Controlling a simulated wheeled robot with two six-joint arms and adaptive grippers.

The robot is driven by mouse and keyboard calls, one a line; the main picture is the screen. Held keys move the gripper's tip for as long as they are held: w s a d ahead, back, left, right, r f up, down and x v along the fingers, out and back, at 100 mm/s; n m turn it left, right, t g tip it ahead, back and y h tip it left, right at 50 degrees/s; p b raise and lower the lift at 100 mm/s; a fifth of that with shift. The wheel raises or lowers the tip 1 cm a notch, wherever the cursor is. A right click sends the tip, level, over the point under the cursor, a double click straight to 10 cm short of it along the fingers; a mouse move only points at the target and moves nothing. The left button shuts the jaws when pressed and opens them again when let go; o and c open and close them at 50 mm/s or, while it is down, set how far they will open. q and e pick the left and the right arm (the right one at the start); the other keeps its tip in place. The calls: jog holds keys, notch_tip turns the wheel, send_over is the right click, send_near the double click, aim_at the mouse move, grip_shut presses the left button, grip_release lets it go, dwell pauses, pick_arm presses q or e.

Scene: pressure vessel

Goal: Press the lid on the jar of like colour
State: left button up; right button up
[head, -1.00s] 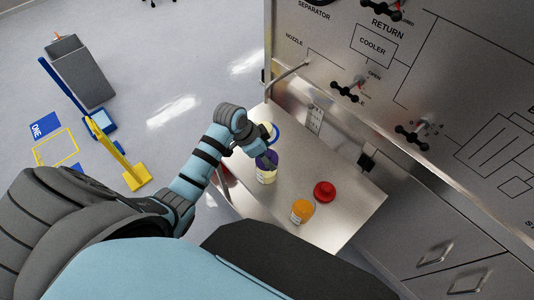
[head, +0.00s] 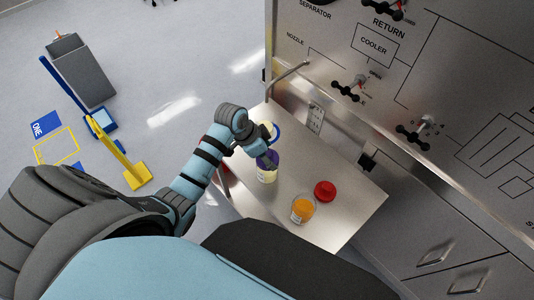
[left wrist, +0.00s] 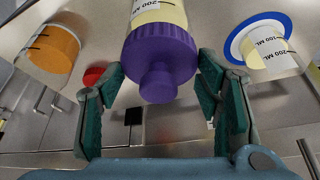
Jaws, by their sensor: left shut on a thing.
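A purple lid with a knob (left wrist: 160,65) sits at the mouth of a clear jar with pale yellow contents (left wrist: 158,12). In the head view the lid (head: 267,159) is on top of that jar (head: 266,177), which stands on the steel table. They look in contact; I cannot tell whether the lid is fully seated. My left gripper (head: 262,150) is shut on the purple lid; its fingers flank the lid in the wrist view. An orange-filled jar (head: 302,209) and a red lid (head: 325,191) stand apart to the right. My right gripper is not in view.
Another clear jar (left wrist: 272,50) with a blue ring (left wrist: 240,38) at its base stands beyond my gripper. A steel panel with valves (head: 410,60) rises behind the table. A grey bin (head: 80,72) stands on the floor.

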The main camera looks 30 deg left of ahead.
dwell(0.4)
pick_arm(q)
jog(key=o, duration=1)
jog(key=shift+o, duration=0.3)
jog(key=o, duration=0.4)
jog(key=shift+c, duration=0.2)
jog(key=shift+r, duration=3.5)
grip_shut()
jog(key=shift+f, duration=0.15)
